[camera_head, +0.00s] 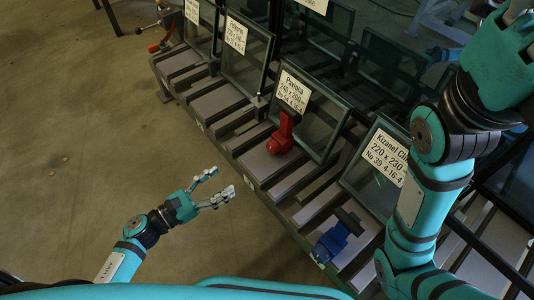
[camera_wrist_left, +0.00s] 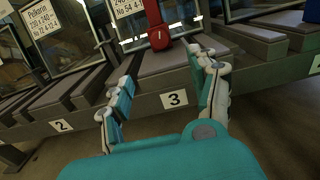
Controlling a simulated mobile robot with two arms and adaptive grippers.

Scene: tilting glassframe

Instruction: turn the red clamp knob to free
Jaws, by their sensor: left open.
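The red clamp knob (camera_head: 282,135) sits at the lower edge of the middle glass frame (camera_head: 312,115), above the slatted rack. In the left wrist view the red clamp (camera_wrist_left: 158,30) is at the top, beyond the fingertips, with a small light mark on its face. My left gripper (camera_head: 222,184) is open and empty, to the lower left of the knob and apart from it, over the floor in front of the rack. In the left wrist view its two fingers (camera_wrist_left: 160,85) are spread, with the rack edge between them.
The slatted rack (camera_head: 262,163) holds several glass frames with paper labels. A blue clamp (camera_head: 335,238) sits on it nearer to me, and an orange-red one (camera_head: 160,42) is at the far end. A "3" plate (camera_wrist_left: 174,98) marks the rack edge. Floor (camera_head: 90,130) at left is clear.

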